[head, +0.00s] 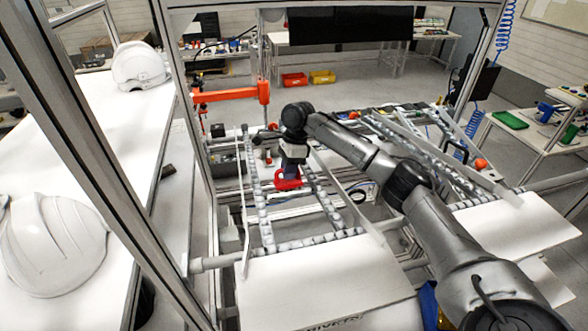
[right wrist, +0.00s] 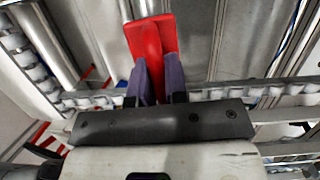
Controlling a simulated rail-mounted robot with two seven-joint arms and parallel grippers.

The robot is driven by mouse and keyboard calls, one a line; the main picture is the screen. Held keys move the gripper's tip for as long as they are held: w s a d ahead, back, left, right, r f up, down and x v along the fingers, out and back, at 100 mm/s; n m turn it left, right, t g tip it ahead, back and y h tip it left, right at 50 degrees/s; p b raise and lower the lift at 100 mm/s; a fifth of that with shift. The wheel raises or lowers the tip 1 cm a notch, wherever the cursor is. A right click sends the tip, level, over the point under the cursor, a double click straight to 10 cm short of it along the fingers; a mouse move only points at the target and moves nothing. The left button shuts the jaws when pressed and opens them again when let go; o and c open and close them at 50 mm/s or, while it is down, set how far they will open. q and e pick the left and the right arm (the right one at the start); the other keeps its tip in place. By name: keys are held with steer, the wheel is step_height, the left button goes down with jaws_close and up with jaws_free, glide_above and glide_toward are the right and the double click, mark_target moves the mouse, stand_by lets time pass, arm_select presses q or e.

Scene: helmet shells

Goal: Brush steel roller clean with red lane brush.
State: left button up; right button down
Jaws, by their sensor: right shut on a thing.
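My right gripper (head: 289,174) reaches down between two of the roller lanes in the head view. In the right wrist view its two dark fingers (right wrist: 160,82) are shut on the red lane brush (right wrist: 150,38). The brush also shows in the head view as a small red piece (head: 287,183) below the gripper. In the right wrist view a shiny steel cylinder (right wrist: 145,7) shows just beyond the brush; I cannot tell whether they touch. Another steel cylinder (right wrist: 50,42) runs at the upper left of that view. I cannot tell which is the task's roller. My left gripper is not in view.
Lanes of small white wheels (head: 262,205) flank the gripper. A white panel (head: 320,280) lies in front of them. Frame posts (head: 185,120) stand at left, with white helmet shells (head: 52,245) on a white table beyond. An orange arm-like fixture (head: 232,94) stands behind.

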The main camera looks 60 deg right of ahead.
steer(key=shift+w+a+f, duration=0.15)
steer(key=shift+w+a, duration=0.55)
steer(key=shift+a, duration=0.1)
steer(key=shift+s+d+f, duration=0.1)
steer(key=shift+s+d, duration=0.45)
steer(key=s+d, duration=0.4)
steer(key=shift+d, duration=0.3)
steer(key=shift+r, duration=0.25)
steer(key=shift+w+d+r, duration=0.2)
steer(key=shift+w+r, duration=0.05)
steer(key=shift+r, duration=0.7)
steer(key=shift+w+d+r, duration=0.2)
steer(key=shift+r, duration=0.7)
steer(key=shift+w+d+r, duration=0.2)
steer(key=shift+w+r, duration=0.05)
steer(key=shift+r, duration=0.7)
